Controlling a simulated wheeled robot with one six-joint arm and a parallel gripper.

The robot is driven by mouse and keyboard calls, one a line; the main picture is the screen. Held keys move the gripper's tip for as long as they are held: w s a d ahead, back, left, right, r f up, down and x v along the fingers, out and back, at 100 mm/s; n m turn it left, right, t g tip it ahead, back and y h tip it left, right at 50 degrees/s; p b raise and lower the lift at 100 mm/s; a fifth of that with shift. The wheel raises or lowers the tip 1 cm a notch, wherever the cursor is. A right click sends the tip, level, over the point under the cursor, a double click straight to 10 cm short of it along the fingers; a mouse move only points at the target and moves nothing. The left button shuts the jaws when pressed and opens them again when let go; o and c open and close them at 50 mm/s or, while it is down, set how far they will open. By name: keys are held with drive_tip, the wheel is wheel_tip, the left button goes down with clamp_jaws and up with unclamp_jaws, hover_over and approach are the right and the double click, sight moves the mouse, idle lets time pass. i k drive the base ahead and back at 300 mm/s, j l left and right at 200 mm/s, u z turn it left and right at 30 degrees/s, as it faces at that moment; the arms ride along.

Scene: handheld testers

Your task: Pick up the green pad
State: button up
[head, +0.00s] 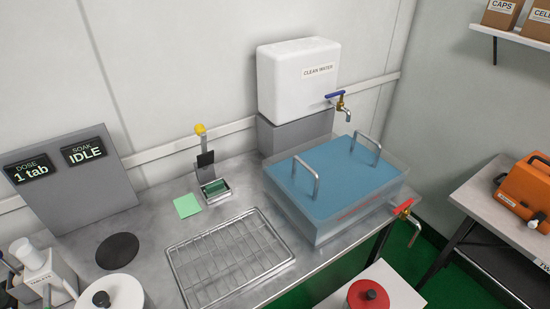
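A flat, light green square pad (187,206) lies on the metal bench, left of centre. Just right of and behind it stands a small device (204,160) with an upright post and a yellow knob. A darker green piece (216,187) sits in the low tray at the device's foot. My gripper is not in view.
A wire rack (228,262) lies in front of the pad. Right are a clear water basin (338,183) with two handles and a white clean-water tank (298,80). A black disc (117,250) and a grey display panel (73,181) are left. Some bench around the pad is bare.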

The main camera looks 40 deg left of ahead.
sight(212, 190)
drive_tip(key=u, duration=2.3)
drive_tip(key=i+j+z, duration=0.15)
drive_tip(key=j, duration=0.2)
drive_tip(key=i+j+z, duration=0.2)
drive_tip(key=j, duration=0.15)
drive_tip(key=k+l, duration=0.05)
drive_tip(key=k, duration=0.05)
